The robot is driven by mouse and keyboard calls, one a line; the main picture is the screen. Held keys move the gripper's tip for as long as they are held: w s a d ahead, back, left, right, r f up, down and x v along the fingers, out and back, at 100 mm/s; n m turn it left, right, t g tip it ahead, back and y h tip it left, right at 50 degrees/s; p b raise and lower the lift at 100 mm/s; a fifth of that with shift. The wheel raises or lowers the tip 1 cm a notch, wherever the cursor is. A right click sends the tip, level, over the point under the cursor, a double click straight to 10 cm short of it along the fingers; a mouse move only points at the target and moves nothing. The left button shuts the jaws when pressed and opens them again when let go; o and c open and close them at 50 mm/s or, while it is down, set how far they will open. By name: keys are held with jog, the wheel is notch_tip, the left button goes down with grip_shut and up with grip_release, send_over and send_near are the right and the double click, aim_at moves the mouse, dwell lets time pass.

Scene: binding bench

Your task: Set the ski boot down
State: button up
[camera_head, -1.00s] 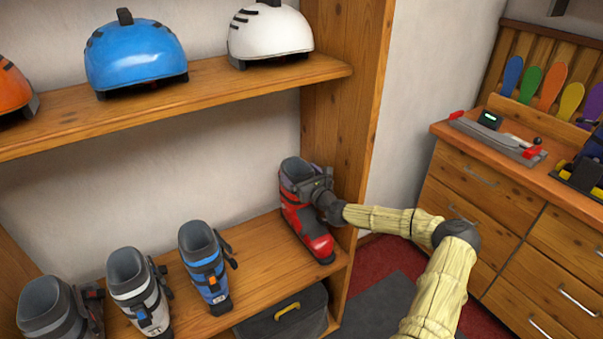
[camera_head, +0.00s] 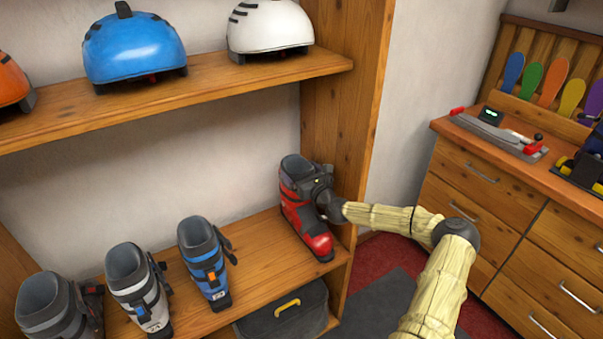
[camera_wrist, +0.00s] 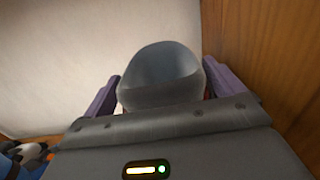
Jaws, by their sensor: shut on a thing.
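A red ski boot (camera_head: 303,212) with a dark grey cuff is upright at the right end of the lower wooden shelf (camera_head: 255,250), close to the side panel. Its sole appears to be at the shelf surface, but I cannot tell for sure that it touches. My gripper (camera_head: 322,187) is shut on the boot's upper part from the right. In the wrist view, the purple fingers of my gripper (camera_wrist: 161,95) sit on both sides of the boot's grey cuff (camera_wrist: 163,80).
A blue boot (camera_head: 205,265), a white boot (camera_head: 138,290) and a grey boot (camera_head: 55,308) stand to the left on the shelf. Helmets, including a blue one (camera_head: 133,48), line the shelf above. A dark case (camera_head: 285,315) lies below. The side panel (camera_head: 343,120) is close on the right.

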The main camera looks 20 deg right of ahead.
jog(key=o, duration=1.7)
jog(key=shift+r, duration=0.1)
jog(key=s+d+b, duration=0.1)
jog(key=s+d, duration=0.2)
jog(key=s, duration=1.4)
jog(key=shift+d, duration=0.15)
jog(key=shift+s, duration=0.1)
